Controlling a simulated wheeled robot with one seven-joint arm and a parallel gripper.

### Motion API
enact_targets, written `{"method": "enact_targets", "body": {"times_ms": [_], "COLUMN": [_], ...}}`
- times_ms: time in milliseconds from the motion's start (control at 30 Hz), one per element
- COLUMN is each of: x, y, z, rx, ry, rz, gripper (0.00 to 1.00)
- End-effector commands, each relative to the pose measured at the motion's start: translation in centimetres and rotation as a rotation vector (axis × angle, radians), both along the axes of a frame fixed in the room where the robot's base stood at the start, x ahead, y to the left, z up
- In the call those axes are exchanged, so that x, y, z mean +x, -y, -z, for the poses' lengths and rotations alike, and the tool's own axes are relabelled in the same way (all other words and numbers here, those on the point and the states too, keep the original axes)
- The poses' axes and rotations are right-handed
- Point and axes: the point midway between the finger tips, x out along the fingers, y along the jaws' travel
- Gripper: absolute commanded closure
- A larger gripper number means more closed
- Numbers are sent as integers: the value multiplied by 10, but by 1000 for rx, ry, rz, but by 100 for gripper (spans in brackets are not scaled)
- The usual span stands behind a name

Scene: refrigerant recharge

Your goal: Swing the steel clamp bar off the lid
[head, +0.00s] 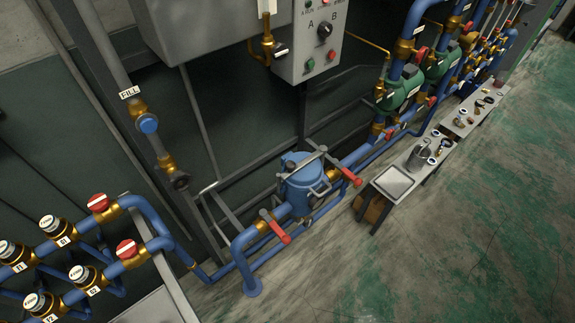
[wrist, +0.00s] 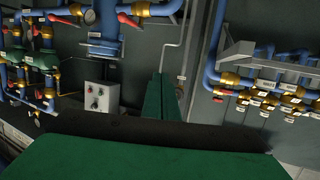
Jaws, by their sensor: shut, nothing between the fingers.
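The blue vessel (head: 297,190) stands on the blue pipe run in the middle of the head view, with a round blue lid (head: 291,158) on top. The steel clamp bar (head: 304,163) lies slantwise across the lid. In the wrist view, which looks upside down, a blue vessel (wrist: 103,22) shows at the top; I cannot clearly tell its bar there. My gripper (wrist: 169,80) shows in the wrist view as two green fingers pressed together, shut and empty, apart from the vessel. The head view does not show it.
Red-handled valves (head: 275,228) and (head: 348,175) flank the vessel. A grey control box (head: 316,45) hangs above it. A low bench (head: 394,182) with a tray and metal parts stands to the right. Capped valves (head: 52,227) crowd the left. The green floor (head: 470,240) is clear.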

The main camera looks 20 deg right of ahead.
Motion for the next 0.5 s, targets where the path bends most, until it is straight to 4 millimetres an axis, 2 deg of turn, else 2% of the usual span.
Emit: {"method": "enact_targets", "body": {"times_ms": [267, 367, 500], "x": [6, 20, 53], "y": [-2, -8, -12], "z": [7, 24, 57], "rx": [-27, -87, -230], "ry": [-5, -19, -53], "rz": [-14, -41, -85], "gripper": [100, 100, 100]}}
